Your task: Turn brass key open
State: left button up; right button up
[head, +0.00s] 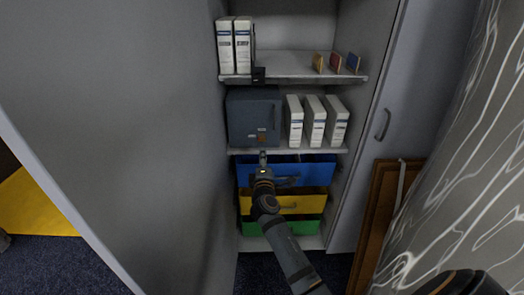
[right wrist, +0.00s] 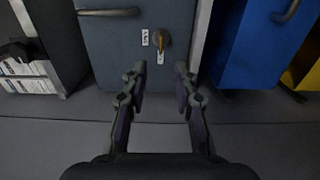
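The brass key (right wrist: 160,44) sits in a round lock on the door of a dark grey box (head: 253,108). In the head view the key (head: 262,138) is a small orange-brown spot low on the door. In the right wrist view a small marked white label (right wrist: 145,37) is beside the lock. My right gripper (right wrist: 160,73) is open, its two fingers apart with nothing between them. The key lies ahead of the gap, apart from the fingertips. In the head view the right gripper (head: 262,158) is just below the box. My left gripper is not in view.
The box stands on the middle shelf (head: 290,151), with white binders (head: 315,121) to its right. Blue (head: 318,172), yellow (head: 316,202) and green (head: 310,228) drawers are below. A cabinet door (head: 400,100) stands at the right. A door handle (right wrist: 110,12) shows in the wrist view.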

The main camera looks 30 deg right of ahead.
aim_at(262, 139)
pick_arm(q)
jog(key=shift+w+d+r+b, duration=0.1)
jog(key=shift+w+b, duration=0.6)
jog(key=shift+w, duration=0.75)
pick_arm(e)
jog(key=x, duration=1)
jog(key=shift+w, duration=0.25)
jog(key=shift+d, duration=0.15)
grip_shut()
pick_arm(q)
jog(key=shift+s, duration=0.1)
pick_arm(e)
jog(key=shift+f, duration=0.1)
